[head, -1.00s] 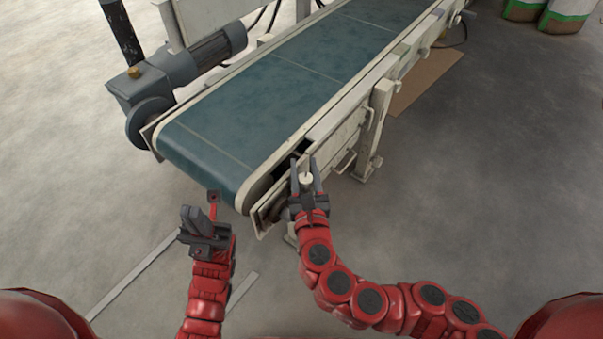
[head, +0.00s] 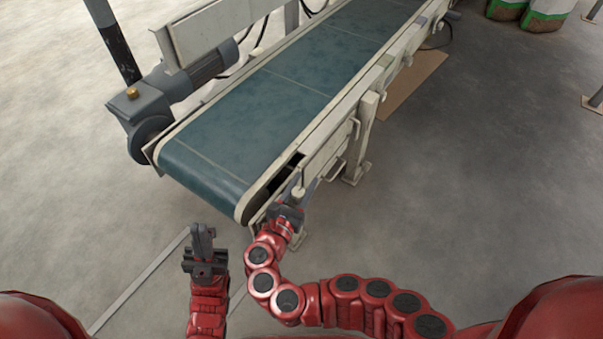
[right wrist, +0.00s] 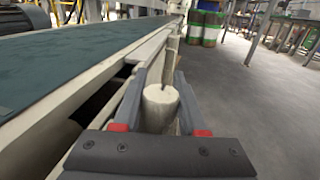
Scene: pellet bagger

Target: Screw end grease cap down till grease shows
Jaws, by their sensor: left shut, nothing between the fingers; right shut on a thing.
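The grease cap (right wrist: 160,103), a pale cream cylinder with a small notch in its top edge, stands between the fingers of my right gripper (right wrist: 162,82) in the right wrist view. The right gripper is shut on it. In the head view my right gripper (head: 298,192) is at the near right corner of the conveyor, and the cap is hard to make out there. Whether any grease shows cannot be told. My left gripper (head: 203,236) is shut and empty, pointing up over the floor, left of the conveyor's near end.
The conveyor's blue-green belt (head: 285,84) runs away to the upper right, with a pale side rail close to my right gripper. A grey motor (head: 203,66) sits on its left side. The floor at right is open.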

